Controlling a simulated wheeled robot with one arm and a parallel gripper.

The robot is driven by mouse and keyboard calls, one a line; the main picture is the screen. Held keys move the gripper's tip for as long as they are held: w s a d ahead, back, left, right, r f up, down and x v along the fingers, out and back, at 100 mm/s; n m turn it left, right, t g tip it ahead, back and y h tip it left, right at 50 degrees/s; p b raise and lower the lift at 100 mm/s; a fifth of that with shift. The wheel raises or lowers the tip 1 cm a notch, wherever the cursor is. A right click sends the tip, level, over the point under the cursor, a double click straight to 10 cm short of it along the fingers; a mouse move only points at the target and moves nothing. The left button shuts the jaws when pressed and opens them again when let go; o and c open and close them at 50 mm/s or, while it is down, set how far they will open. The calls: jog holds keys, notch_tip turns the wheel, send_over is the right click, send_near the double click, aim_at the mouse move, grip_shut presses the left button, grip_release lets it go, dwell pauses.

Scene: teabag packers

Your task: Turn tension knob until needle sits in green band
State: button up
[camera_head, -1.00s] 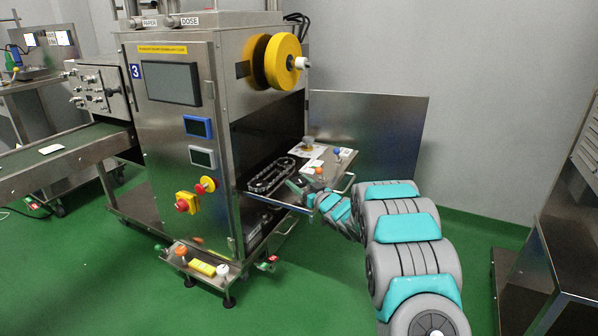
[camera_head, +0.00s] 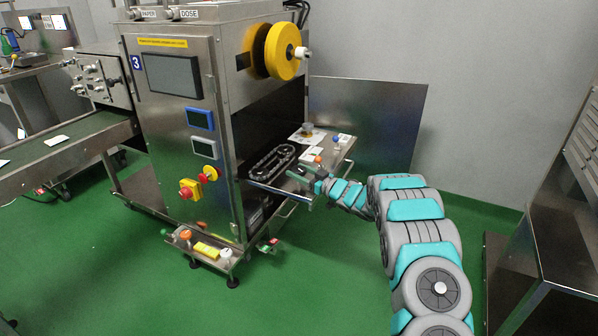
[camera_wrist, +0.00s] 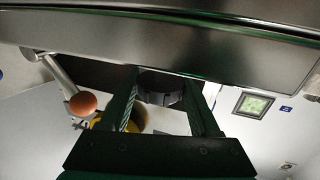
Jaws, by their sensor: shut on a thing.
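In the wrist view my gripper (camera_wrist: 166,105) has its two dark fingers on either side of a dark, round, ribbed knob (camera_wrist: 160,88). The gripper is shut on this knob. A small square gauge (camera_wrist: 253,104) with a green face is to the right of the fingers; its needle is too small to read. In the head view my gripper (camera_head: 305,173) is at the pull-out shelf (camera_head: 325,153) on the right side of the steel machine. The held knob cannot be made out there.
An orange ball handle (camera_wrist: 82,103) on a metal lever is left of the fingers. A steel panel edge (camera_wrist: 150,45) crosses close above. A chain loop (camera_head: 271,163) lies left of my gripper. A yellow reel (camera_head: 282,52) is above the shelf. Green floor (camera_head: 330,270) in front is clear.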

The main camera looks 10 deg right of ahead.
aim_at(304, 174)
jog(key=o, duration=1.4)
jog(key=shift+c, duration=0.2)
jog(key=shift+b+v, duration=0.5)
jog(key=shift+v, duration=3.4)
